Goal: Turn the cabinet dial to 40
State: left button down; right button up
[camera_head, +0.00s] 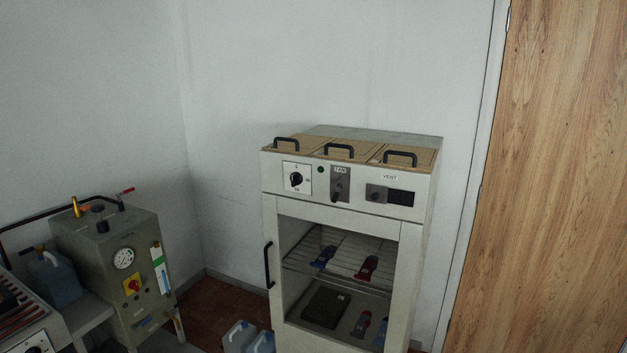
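The cabinet (410,238) is a tall off-white unit standing against the back wall. Its dial (296,179) is a black knob on a white square plate at the left of the front panel. The marks around the knob are too small to read surely, so I cannot tell its setting. Neither of my grippers is in view.
A fan switch (340,184) and a vent control (390,195) sit right of the dial. Black handles (339,151) top the cabinet. A grey machine (115,262) stands left, with jugs (240,337) on the floor between. A wooden door (550,180) is at right.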

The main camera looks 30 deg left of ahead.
aim_at(296, 178)
jog(key=u, duration=1.05)
